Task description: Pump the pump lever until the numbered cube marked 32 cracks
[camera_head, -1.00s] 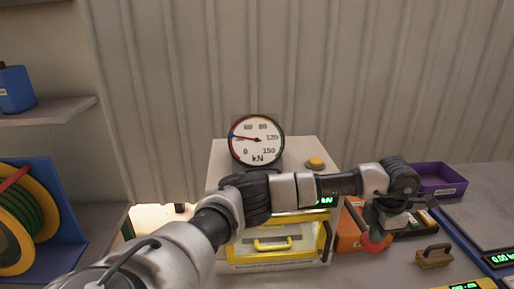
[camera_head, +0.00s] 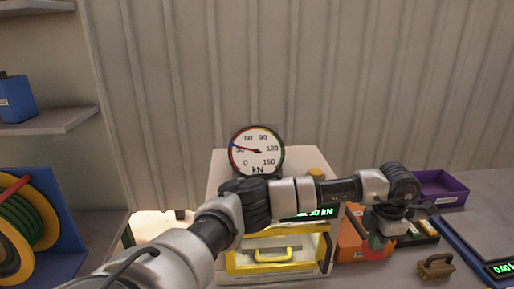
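The press (camera_head: 325,160) stands in the middle with a round gauge (camera_head: 257,152) on top. Its needle points near 30 kN, and a green readout (camera_head: 318,212) below is partly covered by my arm. A yellow-framed door (camera_head: 274,254) with a handle closes the press front. The cube marked 32 cannot be made out. My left arm crosses in front of the press, and my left gripper (camera_head: 380,238) points down at its right. A red, curved piece (camera_head: 377,252) shows at the fingertips; whether it belongs to the pump lever is unclear. The fingers are too small to read. My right gripper is out of view.
An orange box (camera_head: 349,240) stands right of the press. A purple bin (camera_head: 443,187) and a dark tray lie behind the gripper. A brown block with a handle (camera_head: 435,266) sits at right, near a scale. A cable reel (camera_head: 30,225) stands at left.

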